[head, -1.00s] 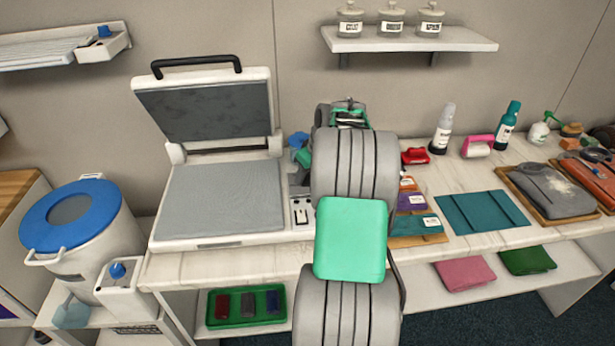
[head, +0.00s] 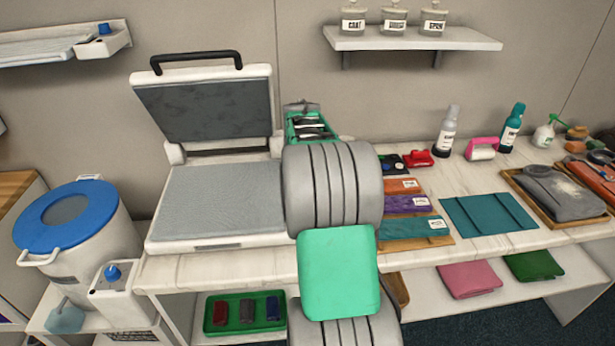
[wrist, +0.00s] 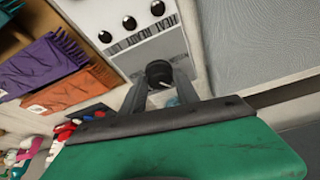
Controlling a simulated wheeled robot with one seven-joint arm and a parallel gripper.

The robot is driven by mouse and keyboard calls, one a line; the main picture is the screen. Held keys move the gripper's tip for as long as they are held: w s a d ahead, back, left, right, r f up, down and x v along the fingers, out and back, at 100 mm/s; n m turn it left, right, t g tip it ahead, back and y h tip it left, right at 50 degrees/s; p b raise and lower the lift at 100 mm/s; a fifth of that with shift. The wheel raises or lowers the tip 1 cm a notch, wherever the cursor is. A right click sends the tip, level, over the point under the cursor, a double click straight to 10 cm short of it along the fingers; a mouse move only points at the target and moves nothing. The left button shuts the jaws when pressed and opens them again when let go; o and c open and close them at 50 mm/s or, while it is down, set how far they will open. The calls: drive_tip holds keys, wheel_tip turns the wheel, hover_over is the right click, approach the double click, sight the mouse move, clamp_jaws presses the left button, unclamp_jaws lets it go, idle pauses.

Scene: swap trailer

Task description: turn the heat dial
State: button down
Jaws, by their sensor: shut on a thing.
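The heat dial (wrist: 159,72) is a black round knob with a white pointer line, on the light control panel (wrist: 175,48) of the heat press. In the wrist view my gripper (wrist: 159,80) has one finger on each side of the dial and is shut on it. Lettering that seems to read HEAT and READY lies above it. In the head view the open heat press (head: 225,200) stands at the left of the table, lid raised. There my arm hides the dial and the fingertips.
Several coloured folded cloths lie right of my arm, including a purple one (head: 408,204) and a teal one (head: 412,227). A teal mat (head: 487,213) lies farther right. A white bucket with a blue lid (head: 65,215) stands left. A shelf (head: 415,40) with jars hangs above.

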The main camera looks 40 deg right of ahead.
drive_tip(key=shift+m, duration=0.4)
drive_tip(key=c, duration=0.9)
unclamp_jaws()
drive_tip(key=v, duration=0.7)
drive_tip(key=shift+s+a+r+b, duration=0.1)
drive_tip(key=shift+r+b, duration=0.25)
drive_tip(key=shift+r, duration=0.05)
